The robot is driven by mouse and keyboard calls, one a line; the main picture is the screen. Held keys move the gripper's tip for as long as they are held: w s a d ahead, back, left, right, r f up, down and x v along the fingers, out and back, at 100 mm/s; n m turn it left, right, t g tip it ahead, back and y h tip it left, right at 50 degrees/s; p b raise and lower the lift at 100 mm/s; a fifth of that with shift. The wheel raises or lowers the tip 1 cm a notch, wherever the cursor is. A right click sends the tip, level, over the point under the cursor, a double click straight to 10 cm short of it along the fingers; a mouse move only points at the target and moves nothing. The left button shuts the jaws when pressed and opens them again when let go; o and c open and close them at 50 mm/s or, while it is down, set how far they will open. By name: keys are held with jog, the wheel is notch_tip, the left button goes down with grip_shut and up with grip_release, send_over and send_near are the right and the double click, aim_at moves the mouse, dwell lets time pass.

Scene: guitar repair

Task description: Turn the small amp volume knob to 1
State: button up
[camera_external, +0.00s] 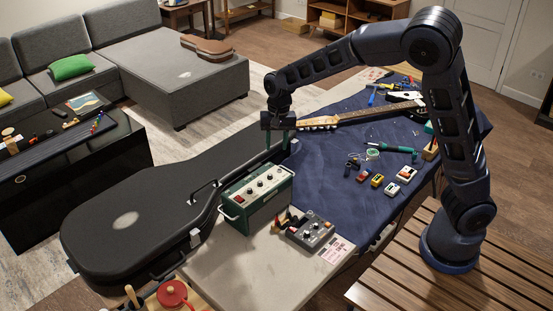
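The small amp (258,200) is a green box with a light control panel on top. It stands upright on the work table, beside the guitar case. Several small knobs (259,184) sit in a row on its panel. The knob markings are too small to read, and I cannot tell which knob is the volume. My gripper (281,148) points down behind the amp, a little above and to the right of its panel. Its two fingers look apart with a gap between them, and I see nothing held. It is not touching the knobs.
A black guitar case (130,220) lies left of the amp. A grey mixer-like box (311,231) sits in front right. Bare table (240,275) lies in front of the amp.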

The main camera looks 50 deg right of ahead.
jog(key=h, duration=0.1)
send_over(260, 182)
notch_tip(260, 182, down, 4)
jog(key=shift+m, duration=0.4)
notch_tip(260, 182, down, 11)
jog(key=shift+r, duration=0.2)
grip_shut()
